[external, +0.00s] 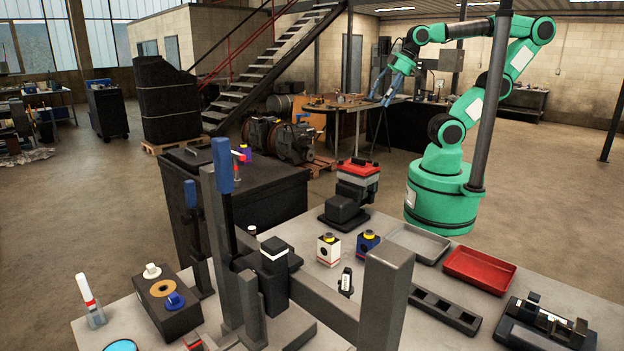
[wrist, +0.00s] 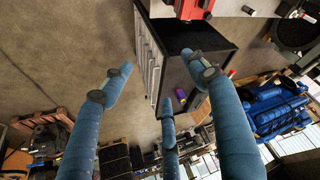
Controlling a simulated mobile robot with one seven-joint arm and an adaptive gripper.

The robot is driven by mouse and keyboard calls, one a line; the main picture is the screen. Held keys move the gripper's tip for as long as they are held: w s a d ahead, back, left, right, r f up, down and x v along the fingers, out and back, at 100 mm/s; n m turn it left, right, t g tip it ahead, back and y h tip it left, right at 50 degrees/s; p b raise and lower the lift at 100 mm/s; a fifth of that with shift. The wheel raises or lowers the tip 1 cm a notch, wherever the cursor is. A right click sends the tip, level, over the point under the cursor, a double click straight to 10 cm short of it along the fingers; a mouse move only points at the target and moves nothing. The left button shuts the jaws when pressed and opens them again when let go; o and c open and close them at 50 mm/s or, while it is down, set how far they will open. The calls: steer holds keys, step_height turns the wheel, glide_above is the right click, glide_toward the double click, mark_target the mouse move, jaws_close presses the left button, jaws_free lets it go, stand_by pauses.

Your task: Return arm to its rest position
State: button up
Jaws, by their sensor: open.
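My arm is green and stands at the back right of the grey workbench in the external view. It is raised and bent, reaching left at the top. My gripper (external: 388,88) hangs from its end with blue fingers pointing down, high up and apart from the bench objects. In the wrist view my gripper (wrist: 160,80) shows three blue fingers spread wide with nothing between them. Beyond the fingers are the bare floor and a dark cabinet (wrist: 212,42).
The workbench (external: 395,318) holds a red tray (external: 480,270), a grey tray (external: 418,243), a white block (external: 328,250), a blue block (external: 367,244) and a red-topped machine (external: 357,172). A dark post (external: 493,100) stands in front of my arm in the external view.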

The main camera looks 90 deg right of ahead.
steer(key=shift+f+b, duration=1.2)
stand_by(0.8)
